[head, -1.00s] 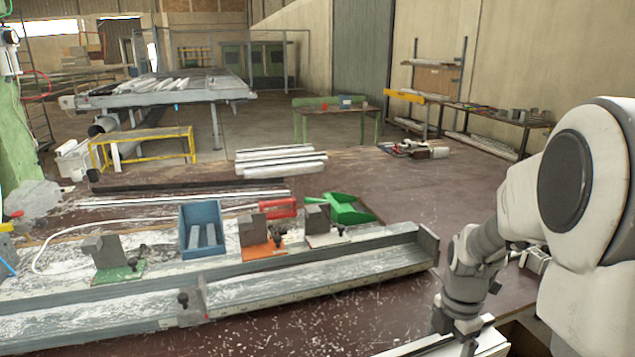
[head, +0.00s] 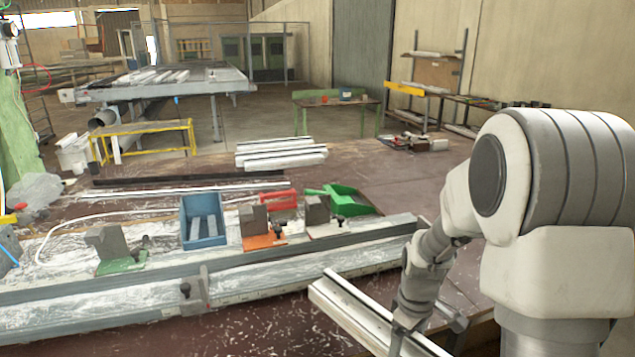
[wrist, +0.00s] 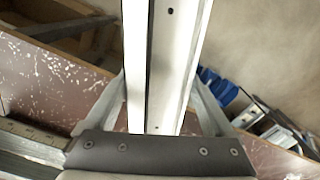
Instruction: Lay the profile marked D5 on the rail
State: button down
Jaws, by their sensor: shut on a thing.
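My gripper (head: 402,338) is shut on a long pale profile (head: 352,312) in front of the right part of the rail. In the wrist view the profile (wrist: 175,60) runs up the picture between the two fingers (wrist: 160,110), with small dark holes along it. No D5 mark is readable on it. The long grey rail (head: 250,285) lies across the bench, strewn with shavings. The profile's far end is near the rail's front side; I cannot tell whether they touch. Clamp blocks on green (head: 122,262), orange (head: 263,240) and white bases stand along the rail's back.
A blue bin (head: 203,222), a red item (head: 279,201) and a green scoop (head: 343,198) stand behind the rail. More pale profiles (head: 281,153) lie stacked farther back. The brown bench top (head: 270,330) in front of the rail holds only shavings.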

aim_at(387, 343)
jog(key=a+m, duration=0.1)
jog(key=m, duration=0.1)
jog(key=a+f+m, duration=0.1)
jog(key=m, duration=0.1)
jog(key=shift+w+f, duration=0.15)
jog(key=shift+w, duration=0.25)
jog(key=shift+w+a+f+m, duration=0.1)
jog(key=shift+a+f+m, duration=0.15)
jog(key=shift+m, duration=0.45)
jog(key=shift+w+a+f+m, duration=0.1)
jog(key=shift+a+f+m, duration=0.2)
jog(key=shift+m, duration=0.4)
jog(key=shift+w+a+f+m, duration=0.1)
jog(key=shift+a+m, duration=0.25)
jog(key=shift+m, duration=0.35)
